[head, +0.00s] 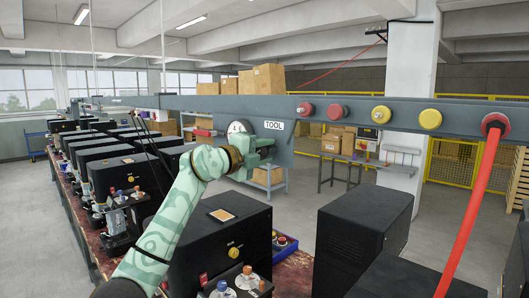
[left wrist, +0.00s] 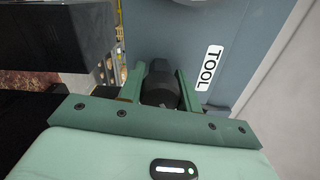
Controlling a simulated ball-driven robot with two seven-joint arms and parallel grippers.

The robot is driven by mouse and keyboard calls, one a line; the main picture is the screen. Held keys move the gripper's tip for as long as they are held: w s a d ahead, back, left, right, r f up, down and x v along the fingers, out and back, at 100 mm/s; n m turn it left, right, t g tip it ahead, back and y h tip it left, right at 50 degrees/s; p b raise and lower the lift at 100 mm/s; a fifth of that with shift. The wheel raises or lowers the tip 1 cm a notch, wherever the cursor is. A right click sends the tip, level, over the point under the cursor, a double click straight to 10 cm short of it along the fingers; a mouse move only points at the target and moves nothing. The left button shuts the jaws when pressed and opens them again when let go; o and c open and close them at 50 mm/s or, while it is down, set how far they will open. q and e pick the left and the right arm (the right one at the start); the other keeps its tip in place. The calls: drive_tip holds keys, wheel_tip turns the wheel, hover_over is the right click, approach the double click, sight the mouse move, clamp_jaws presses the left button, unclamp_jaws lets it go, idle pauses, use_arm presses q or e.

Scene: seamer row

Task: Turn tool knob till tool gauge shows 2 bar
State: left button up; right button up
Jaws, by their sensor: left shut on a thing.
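The tool gauge (head: 239,127) is a round white dial on the grey panel under the overhead beam, partly hidden by my gripper; its needle is too small to read. My left gripper (head: 266,157) is at the panel, below the label. In the left wrist view its two green fingers close around the black tool knob (left wrist: 160,86). In the head view the knob is hidden behind the gripper. My right gripper is not in view.
The grey beam (head: 350,109) carries red and yellow buttons and a red hose (head: 468,215) at right. Black machines (head: 219,240) stand in a row on the bench below my left arm. Another black cabinet (head: 362,230) stands at right. Cartons are stacked behind.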

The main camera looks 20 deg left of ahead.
use_arm(q)
drive_tip(key=o, duration=1)
drive_tip(key=shift+a, duration=0.1)
drive_tip(key=shift+c, duration=0.2)
drive_tip(key=shift+s, duration=0.1)
drive_tip(key=b+v, duration=0.7)
drive_tip(key=v, duration=0.9)
drive_tip(key=shift+f, duration=0.15)
